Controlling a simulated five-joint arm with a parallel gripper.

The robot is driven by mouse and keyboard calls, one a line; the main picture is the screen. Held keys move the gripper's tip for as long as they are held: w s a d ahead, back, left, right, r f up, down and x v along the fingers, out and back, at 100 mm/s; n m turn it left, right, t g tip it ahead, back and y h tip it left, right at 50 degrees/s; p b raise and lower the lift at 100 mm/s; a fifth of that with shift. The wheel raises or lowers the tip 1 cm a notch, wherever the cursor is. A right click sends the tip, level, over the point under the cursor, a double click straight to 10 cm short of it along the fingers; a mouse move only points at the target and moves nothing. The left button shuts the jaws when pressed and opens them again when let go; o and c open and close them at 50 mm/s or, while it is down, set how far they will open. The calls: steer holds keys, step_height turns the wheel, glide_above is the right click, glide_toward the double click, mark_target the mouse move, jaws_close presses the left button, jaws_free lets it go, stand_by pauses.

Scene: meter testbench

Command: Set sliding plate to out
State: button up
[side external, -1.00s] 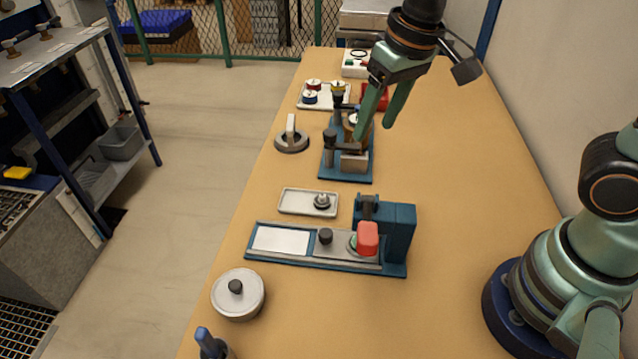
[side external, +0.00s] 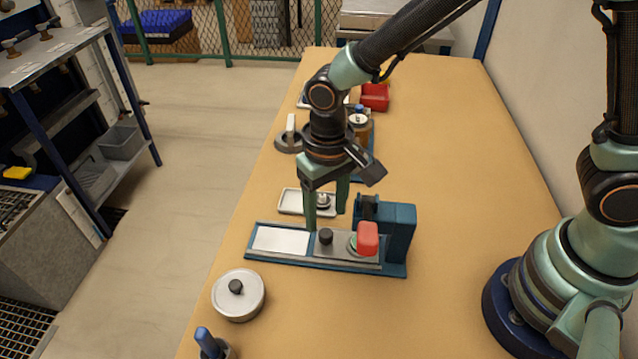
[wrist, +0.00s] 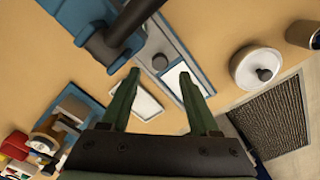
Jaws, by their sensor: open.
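The grey sliding plate (side external: 336,249) with its black knob (side external: 325,236) sits in the blue track base (side external: 300,263), at the right end beside the blue housing (side external: 400,228). A white area (side external: 281,240) shows at the track's left end. A red block (side external: 367,238) stands over the plate's right part. My gripper (side external: 325,220) points down, open and empty, just above and behind the knob. In the wrist view the knob (wrist: 159,62) lies between and slightly beyond the open fingertips (wrist: 159,74). Whether the fingers touch anything is unclear.
A small white tray (side external: 295,201) with a metal part stands just behind the track. A round lidded pot (side external: 238,295) and a blue-handled tool (side external: 209,343) stand in front. A blue fixture (side external: 362,170) is behind my gripper.

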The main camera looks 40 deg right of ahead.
mark_target(326, 233)
steer(key=shift+f, duration=2.4)
jaws_close()
